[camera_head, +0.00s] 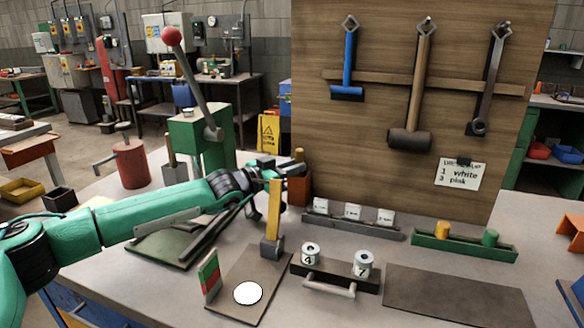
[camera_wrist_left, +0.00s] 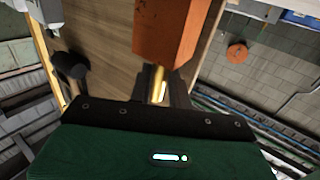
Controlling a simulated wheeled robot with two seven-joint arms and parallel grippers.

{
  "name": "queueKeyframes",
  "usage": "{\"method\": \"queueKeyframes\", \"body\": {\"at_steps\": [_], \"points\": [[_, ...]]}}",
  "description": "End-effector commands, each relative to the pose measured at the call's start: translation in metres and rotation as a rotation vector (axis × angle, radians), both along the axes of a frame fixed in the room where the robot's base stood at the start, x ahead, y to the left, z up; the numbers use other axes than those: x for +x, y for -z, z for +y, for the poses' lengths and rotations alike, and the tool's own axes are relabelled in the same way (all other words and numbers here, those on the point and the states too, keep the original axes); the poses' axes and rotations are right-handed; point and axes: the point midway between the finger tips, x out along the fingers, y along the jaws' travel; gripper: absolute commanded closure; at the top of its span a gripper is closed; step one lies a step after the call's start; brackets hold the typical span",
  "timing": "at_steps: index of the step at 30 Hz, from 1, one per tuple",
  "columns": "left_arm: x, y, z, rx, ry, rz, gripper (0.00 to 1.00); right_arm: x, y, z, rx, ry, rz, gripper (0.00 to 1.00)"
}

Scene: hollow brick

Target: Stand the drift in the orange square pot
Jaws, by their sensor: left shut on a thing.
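The drift is a short brass rod, and its top shows in the head view (camera_head: 299,154). My left gripper (camera_head: 284,178) is shut on it beside the orange square pot (camera_head: 298,188), at the back of the bench. In the left wrist view the brass drift (camera_wrist_left: 157,84) stands between the dark fingers, and the orange pot (camera_wrist_left: 166,30) is right against its far end in the picture. I cannot tell whether the drift's lower end is inside the pot. My right gripper is not in view.
A yellow-handled hammer (camera_head: 274,212) stands on a brown mat (camera_head: 228,290) in front of my left gripper. A dark rack (camera_head: 352,228) with white blocks and a green tray (camera_head: 462,244) lie to the right. A wooden tool board (camera_head: 372,190) rises behind. A dark mat (camera_head: 455,292) is clear.

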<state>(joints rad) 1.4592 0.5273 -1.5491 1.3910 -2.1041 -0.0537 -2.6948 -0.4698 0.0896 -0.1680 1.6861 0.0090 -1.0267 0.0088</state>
Motion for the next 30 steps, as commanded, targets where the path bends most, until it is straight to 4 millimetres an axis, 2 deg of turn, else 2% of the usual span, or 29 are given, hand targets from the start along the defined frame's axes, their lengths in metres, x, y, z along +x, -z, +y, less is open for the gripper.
{"method": "queueKeyframes", "body": {"at_steps": [5, 6, 9, 20, 30], "points": [[0.000, 0.002, 0.000, -0.002, 0.001, -0.002, 1.00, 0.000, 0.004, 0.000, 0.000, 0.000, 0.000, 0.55], [0.000, 0.001, 0.000, -0.002, 0.001, -0.002, 0.73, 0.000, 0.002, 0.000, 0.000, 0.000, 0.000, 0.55], [0.000, 0.001, 0.000, -0.002, 0.000, -0.001, 0.55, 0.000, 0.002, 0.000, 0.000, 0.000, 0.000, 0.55], [-0.002, 0.004, 0.004, 0.000, -0.001, 0.001, 0.55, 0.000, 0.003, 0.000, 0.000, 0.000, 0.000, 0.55], [-0.032, 0.003, 0.040, 0.000, -0.001, 0.000, 0.55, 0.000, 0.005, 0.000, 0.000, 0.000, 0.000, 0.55]]}}
